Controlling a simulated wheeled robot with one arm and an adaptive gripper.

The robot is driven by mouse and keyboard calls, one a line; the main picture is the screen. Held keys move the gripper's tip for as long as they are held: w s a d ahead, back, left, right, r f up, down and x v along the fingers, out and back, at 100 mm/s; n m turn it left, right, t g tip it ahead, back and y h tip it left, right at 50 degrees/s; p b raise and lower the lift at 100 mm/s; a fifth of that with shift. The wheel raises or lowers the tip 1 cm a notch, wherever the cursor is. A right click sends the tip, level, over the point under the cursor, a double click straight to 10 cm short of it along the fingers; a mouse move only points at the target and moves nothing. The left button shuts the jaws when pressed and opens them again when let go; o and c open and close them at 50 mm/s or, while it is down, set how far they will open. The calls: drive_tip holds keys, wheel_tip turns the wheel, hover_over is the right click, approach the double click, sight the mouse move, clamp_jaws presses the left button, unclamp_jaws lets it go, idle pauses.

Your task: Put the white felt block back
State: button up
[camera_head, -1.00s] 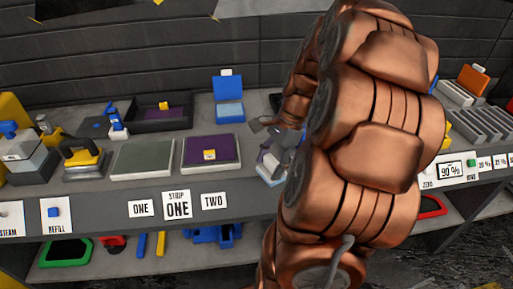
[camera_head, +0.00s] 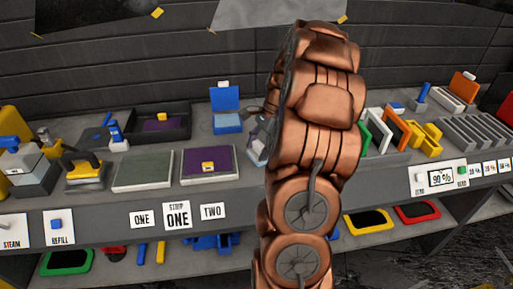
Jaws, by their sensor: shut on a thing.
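My copper arm (camera_head: 318,110) rises through the middle of the view and hides most of my gripper. Only a small grey part of my gripper (camera_head: 262,117) shows at the arm's left edge, above the bench. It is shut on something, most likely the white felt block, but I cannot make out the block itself. A pale grey and bluish piece (camera_head: 257,143) shows just below, partly behind the arm. I cannot tell whether it is held or stands on the bench.
An open blue case (camera_head: 227,122) stands left of the arm. A purple pad (camera_head: 190,168) with a yellow block and a grey-green pad (camera_head: 142,171) lie farther left. Right of the arm stand coloured frames (camera_head: 378,130) and a grey slotted rack (camera_head: 482,130). Labels line the front edge.

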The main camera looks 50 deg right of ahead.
sight(256, 151)
drive_tip(key=shift+w+d+f+p, duration=0.1)
drive_tip(key=shift+w+d+p, duration=0.05)
drive_tip(key=shift+w+d, duration=0.35)
drive_tip(key=shift+w+d+p, duration=0.15)
drive_tip(key=shift+w+d, duration=0.15)
drive_tip(key=shift+w, duration=0.3)
drive_tip(key=shift+f+p, duration=0.85)
drive_tip(key=shift+f, duration=0.9)
drive_tip(key=shift+f, duration=0.15)
drive_tip(key=o, duration=1.1)
drive_tip(key=shift+b+v, duration=1.95)
drive_tip(key=shift+v, duration=4.2)
drive_tip(key=shift+w, duration=0.1)
